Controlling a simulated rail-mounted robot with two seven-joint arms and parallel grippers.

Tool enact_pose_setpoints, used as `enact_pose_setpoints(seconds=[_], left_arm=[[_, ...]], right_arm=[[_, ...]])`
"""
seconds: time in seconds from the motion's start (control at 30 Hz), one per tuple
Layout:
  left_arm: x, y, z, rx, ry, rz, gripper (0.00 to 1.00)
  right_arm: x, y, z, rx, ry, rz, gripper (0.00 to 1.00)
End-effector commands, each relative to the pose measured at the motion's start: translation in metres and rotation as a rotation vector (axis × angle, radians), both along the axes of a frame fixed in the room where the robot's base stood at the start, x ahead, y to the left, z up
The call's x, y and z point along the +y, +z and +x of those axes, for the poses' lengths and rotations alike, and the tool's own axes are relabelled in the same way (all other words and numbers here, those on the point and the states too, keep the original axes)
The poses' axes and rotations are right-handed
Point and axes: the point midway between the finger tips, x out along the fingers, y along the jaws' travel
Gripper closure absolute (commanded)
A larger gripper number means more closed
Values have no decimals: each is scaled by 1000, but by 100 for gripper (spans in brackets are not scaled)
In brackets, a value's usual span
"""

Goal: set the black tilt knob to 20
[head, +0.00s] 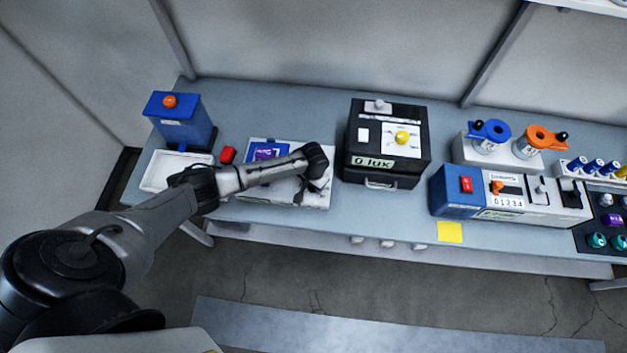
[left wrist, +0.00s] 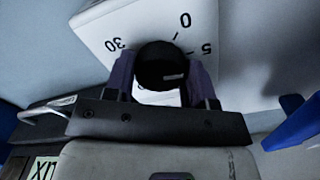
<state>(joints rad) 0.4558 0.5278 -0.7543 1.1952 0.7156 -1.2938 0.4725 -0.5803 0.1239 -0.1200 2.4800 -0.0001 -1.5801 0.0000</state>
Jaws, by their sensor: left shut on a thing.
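The black tilt knob (left wrist: 160,66) sits on a white dial face (left wrist: 95,20) in the left wrist view. The numbers 30, 0 and 5 show upside down around it; no 20 is readable. A short pale mark on the knob lies toward the lower right in this view. My left gripper (left wrist: 162,80) has a finger on each side of the knob and is shut on it. In the head view my left arm lies over the white tilt device (head: 314,198) and hides the knob and the gripper tips. My right gripper is not in view.
Right of the device stands a black lux box (head: 345,145) with a yellow knob. A blue and white machine (head: 455,205) stands further right. Bare table lies between the boxes.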

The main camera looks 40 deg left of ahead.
Motion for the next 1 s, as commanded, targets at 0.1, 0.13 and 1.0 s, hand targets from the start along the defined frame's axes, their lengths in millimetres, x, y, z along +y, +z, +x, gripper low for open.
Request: enact_pose_setpoints(seconds=[0.1,0.13,1.0], left_arm=[[-1,2,0,1,-111,-1,73],[0,2,0,0,-139,-1,73],[0,0,1,-2,-967,0,73]], right_arm=[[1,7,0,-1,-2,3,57],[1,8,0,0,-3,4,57],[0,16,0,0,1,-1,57]])
